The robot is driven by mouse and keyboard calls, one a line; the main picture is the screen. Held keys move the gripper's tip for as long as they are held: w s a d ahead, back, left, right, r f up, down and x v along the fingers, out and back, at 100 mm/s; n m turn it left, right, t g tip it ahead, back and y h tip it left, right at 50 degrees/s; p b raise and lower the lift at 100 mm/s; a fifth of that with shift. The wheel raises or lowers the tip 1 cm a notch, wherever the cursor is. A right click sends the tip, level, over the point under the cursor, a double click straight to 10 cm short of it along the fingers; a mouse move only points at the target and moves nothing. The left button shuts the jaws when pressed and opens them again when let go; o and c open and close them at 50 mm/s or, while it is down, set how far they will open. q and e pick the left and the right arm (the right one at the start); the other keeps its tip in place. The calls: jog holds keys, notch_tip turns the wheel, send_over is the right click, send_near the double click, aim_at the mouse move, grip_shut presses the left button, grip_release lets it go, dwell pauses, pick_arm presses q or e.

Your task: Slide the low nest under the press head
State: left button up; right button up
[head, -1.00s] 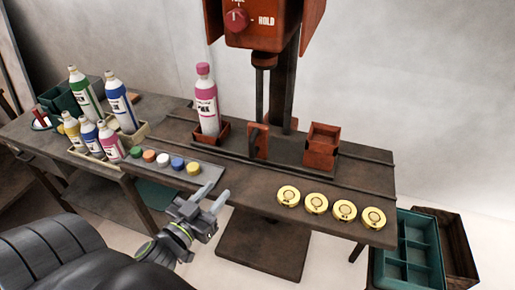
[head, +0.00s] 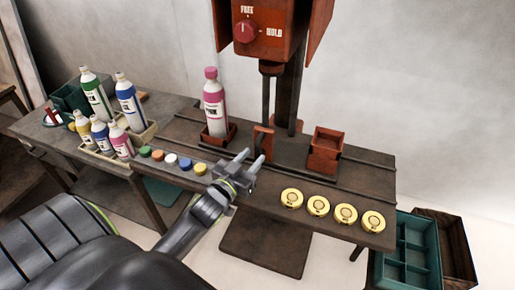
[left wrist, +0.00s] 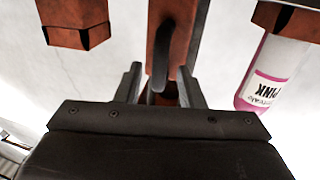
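The lower red nest (head: 230,136) sits on the left of the bench's sliding plate with a pink bottle (head: 214,105) upright in it; it also shows in the left wrist view (left wrist: 290,20). A taller, empty red nest (head: 323,157) sits on the right of the plate. Between them stands a red upright piece with a dark handle (head: 263,142), seen ahead of the fingers in the left wrist view (left wrist: 160,55). The press head (head: 271,68) hangs above that middle. My left gripper (head: 252,158) is open and empty, fingers pointing at the handle, seemingly short of it. My right gripper is out of view.
Several coloured caps (head: 172,160) lie in a row left of my gripper, and several yellow discs (head: 318,206) lie at the front right. Several bottles in a tray (head: 150,130) stand at the left. A teal crate (head: 408,255) is beside the bench's right end.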

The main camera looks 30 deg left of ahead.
aim_at(256, 153)
pick_arm(q)
jog(key=shift+w, duration=1.85)
jog(key=shift+c, duration=0.4)
grip_shut()
